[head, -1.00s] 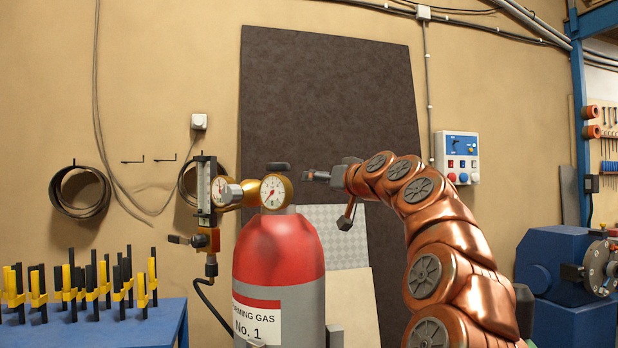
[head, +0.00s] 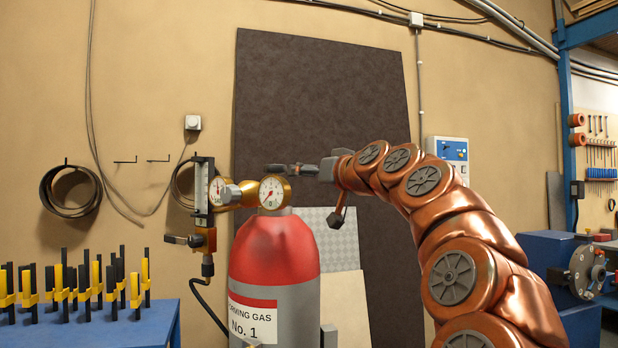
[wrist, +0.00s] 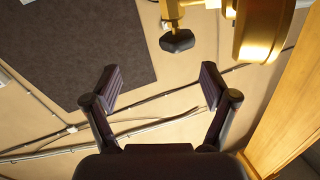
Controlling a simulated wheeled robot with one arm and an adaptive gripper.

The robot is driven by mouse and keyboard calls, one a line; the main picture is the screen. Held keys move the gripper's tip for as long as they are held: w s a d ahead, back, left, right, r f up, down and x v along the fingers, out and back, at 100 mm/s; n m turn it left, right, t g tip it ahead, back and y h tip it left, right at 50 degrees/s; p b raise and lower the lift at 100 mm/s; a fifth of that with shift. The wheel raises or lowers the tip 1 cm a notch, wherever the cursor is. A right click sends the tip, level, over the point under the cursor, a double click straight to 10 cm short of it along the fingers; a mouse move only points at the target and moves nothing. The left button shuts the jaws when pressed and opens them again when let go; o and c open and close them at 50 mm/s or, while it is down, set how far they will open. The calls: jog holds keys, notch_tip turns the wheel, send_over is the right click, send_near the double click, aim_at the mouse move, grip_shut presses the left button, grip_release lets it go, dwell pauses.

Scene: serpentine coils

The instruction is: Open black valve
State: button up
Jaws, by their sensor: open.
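The black valve knob (wrist: 177,40) sits on a brass fitting (wrist: 185,8) in the wrist view. My gripper (wrist: 158,80) is open and empty, and the knob shows just ahead of its fingertips, a little right of the middle.
A flow meter (head: 204,190) with a dark side handle (head: 183,240) is left of the cylinder. A blue table (head: 90,325) with black and yellow clamps stands at the lower left. A dark panel (head: 320,100) leans on the wall behind.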

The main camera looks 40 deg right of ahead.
jog(key=s+a, duration=0.1)
jog(key=s, duration=0.7)
jog(key=shift+a, duration=0.4)
dwell(0.3)
